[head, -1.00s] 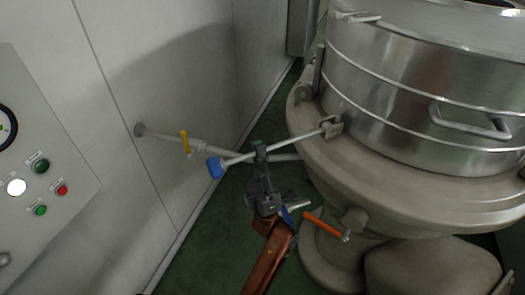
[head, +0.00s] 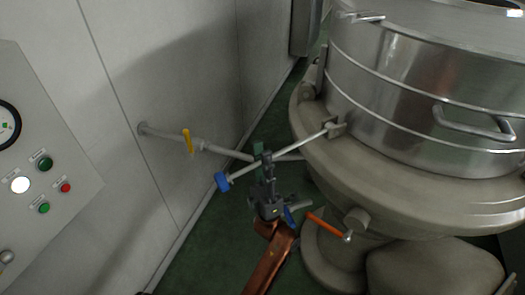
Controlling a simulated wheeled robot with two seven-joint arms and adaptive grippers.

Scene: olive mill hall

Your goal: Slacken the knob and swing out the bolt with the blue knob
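The bolt (head: 300,142) is a pale metal rod. It reaches out to the left from a bracket (head: 335,127) on the rim of the steel vessel (head: 400,100). Its blue knob (head: 221,182) is at the free end, out over the floor and well clear of the vessel. My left gripper (head: 263,158) is at the middle of the rod, with its fingertips by it. Whether the fingers are closed around the rod or only rest against it cannot be told. My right gripper is not in view.
A wall pipe (head: 228,152) with a yellow handle (head: 188,140) runs behind the bolt. An orange lever (head: 325,226) sticks out below the vessel rim, right of my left gripper. A control panel (head: 40,150) is at the left. Green floor (head: 205,240) is free below the knob.

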